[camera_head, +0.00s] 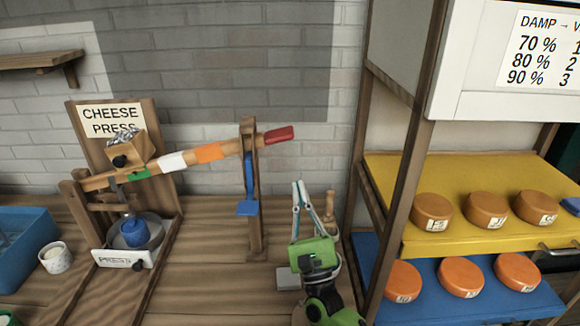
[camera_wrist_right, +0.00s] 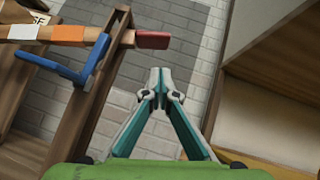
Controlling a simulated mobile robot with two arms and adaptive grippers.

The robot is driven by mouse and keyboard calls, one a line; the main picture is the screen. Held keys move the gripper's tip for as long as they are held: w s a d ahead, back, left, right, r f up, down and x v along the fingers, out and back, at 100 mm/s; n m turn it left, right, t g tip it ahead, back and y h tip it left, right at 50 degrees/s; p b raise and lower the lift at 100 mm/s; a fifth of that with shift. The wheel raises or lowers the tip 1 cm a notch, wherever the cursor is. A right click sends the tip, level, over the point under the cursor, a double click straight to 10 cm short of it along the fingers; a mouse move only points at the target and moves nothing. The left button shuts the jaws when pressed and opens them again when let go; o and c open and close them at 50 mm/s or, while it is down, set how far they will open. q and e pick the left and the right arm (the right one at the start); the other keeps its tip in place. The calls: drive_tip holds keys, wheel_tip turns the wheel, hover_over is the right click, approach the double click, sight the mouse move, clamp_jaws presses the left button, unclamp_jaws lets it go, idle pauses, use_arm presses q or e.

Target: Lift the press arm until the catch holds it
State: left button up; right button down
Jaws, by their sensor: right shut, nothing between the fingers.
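The press arm (camera_head: 205,153) is a wooden lever banded green, white and orange, with a red tip (camera_head: 279,134). It slopes up to the right from the cheese press (camera_head: 112,117) and passes through a slotted wooden post (camera_head: 252,215). The blue catch (camera_head: 248,207) is on that post, below the arm. My right gripper (camera_head: 298,182) is shut and empty, below and to the right of the red tip and apart from it. In the right wrist view, the gripper (camera_wrist_right: 160,75) points up, with the red tip (camera_wrist_right: 152,40) just beyond its fingertips to the left. My left gripper is not in view.
A wooden rack with a yellow shelf (camera_head: 400,180) and a blue shelf (camera_head: 420,300) holding cheeses stands close on the right. A blue crate (camera_head: 20,260) and a white cup (camera_head: 56,258) are at the left. A small wooden object (camera_head: 330,207) stands behind my right gripper.

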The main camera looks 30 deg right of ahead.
sight(290, 140)
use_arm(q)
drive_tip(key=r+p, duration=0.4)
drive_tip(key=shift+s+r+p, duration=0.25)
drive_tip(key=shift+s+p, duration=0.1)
use_arm(e)
drive_tip(key=x, duration=0.9)
drive_tip(key=shift+r, duration=0.55)
drive_tip(key=shift+d, duration=0.1)
drive_tip(key=shift+w+a+r+n+y+p, duration=0.15)
drive_tip(key=shift+r+n+y+p, duration=0.15)
drive_tip(key=shift+r, duration=0.4)
drive_tip(key=shift+w+a+r+n+y+p, duration=0.1)
drive_tip(key=shift+r+n+y+p, duration=0.15)
drive_tip(key=shift+r, duration=0.5)
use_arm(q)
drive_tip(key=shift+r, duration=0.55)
